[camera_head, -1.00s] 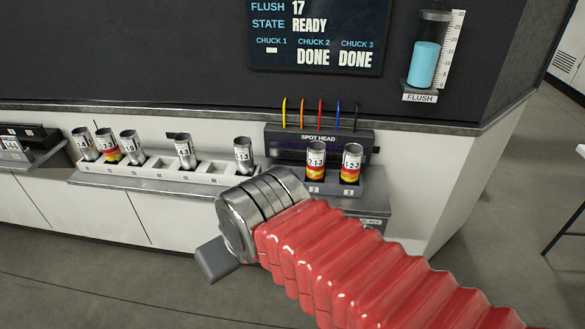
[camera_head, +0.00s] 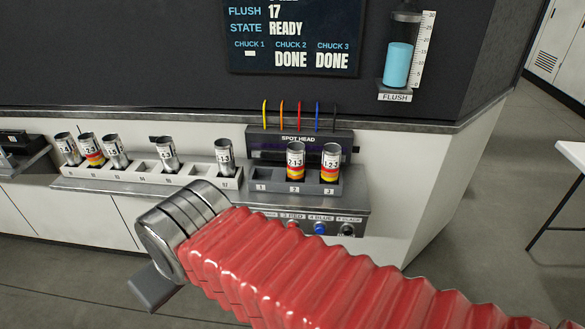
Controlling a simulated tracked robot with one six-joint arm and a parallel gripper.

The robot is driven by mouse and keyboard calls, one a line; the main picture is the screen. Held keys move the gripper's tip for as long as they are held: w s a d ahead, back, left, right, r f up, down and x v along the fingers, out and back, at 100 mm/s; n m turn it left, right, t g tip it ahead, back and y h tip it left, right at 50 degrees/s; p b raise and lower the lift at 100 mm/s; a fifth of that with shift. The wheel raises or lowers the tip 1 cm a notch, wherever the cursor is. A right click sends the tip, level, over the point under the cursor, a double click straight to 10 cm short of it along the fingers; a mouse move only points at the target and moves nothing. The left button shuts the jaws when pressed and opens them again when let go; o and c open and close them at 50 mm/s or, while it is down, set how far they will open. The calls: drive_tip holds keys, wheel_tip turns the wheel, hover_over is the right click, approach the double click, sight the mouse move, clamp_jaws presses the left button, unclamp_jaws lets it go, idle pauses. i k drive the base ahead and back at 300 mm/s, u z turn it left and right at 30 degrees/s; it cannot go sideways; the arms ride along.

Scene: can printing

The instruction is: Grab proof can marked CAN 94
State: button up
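No can with a readable CAN 94 mark shows. Several silver cans stand in the white rack (camera_head: 110,177), with labels such as the can marked 4-3 (camera_head: 167,157) and the can marked 1-3 (camera_head: 224,158). One rack can (camera_head: 91,150) has red and yellow bands. Two banded cans stand in the spot head chucks: the can marked 2-1-3 (camera_head: 296,161) in chuck 2 and the can marked 1-2-3 (camera_head: 330,163) in chuck 3. Chuck 1 is empty. My gripper (camera_head: 155,288) is at the lower left, in front of the counter, mostly hidden by my wrist; its opening cannot be seen.
The spot head (camera_head: 298,141) has coloured lines above and buttons below, including a blue button (camera_head: 320,228). The screen (camera_head: 292,35) reads FLUSH 17, READY, chucks 2 and 3 DONE. A flush tank (camera_head: 398,62) hangs right. A table (camera_head: 572,155) stands far right; floor between is open.

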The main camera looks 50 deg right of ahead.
sight(295, 149)
drive_tip(key=z, duration=0.05)
drive_tip(key=i, duration=1)
drive_tip(key=u, duration=0.05)
